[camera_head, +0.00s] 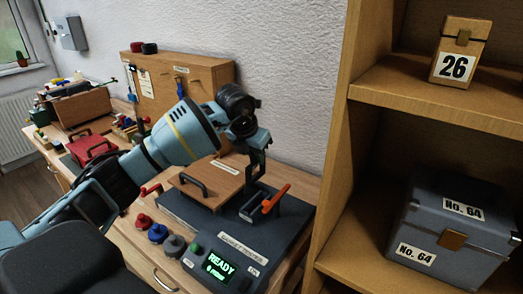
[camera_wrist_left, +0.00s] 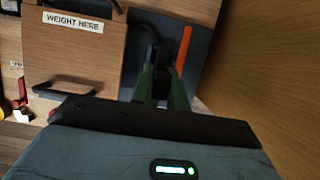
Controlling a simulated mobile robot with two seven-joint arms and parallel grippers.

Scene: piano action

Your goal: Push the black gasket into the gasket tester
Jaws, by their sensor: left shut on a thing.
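The gasket tester (camera_head: 222,238) is a dark grey unit at the bench's front right, with a lit READY display (camera_head: 218,268) and an orange lever (camera_head: 275,198). The lever also shows in the wrist view (camera_wrist_left: 184,48). My left gripper (camera_head: 258,168) reaches down over the tester beside the lever. In the wrist view its fingers (camera_wrist_left: 165,75) are shut on a black piece (camera_wrist_left: 155,42). I cannot tell whether this piece is the gasket or part of the tester. I cannot make out the black gasket separately. My right gripper is not in view.
A wooden board with a handle (camera_head: 212,180), labelled "WEIGHT HERE", lies left of the gripper. Red (camera_head: 143,221), blue (camera_head: 157,233) and grey (camera_head: 173,246) knobbed pieces stand in front. A wooden shelf unit (camera_head: 345,130) rises close on the right.

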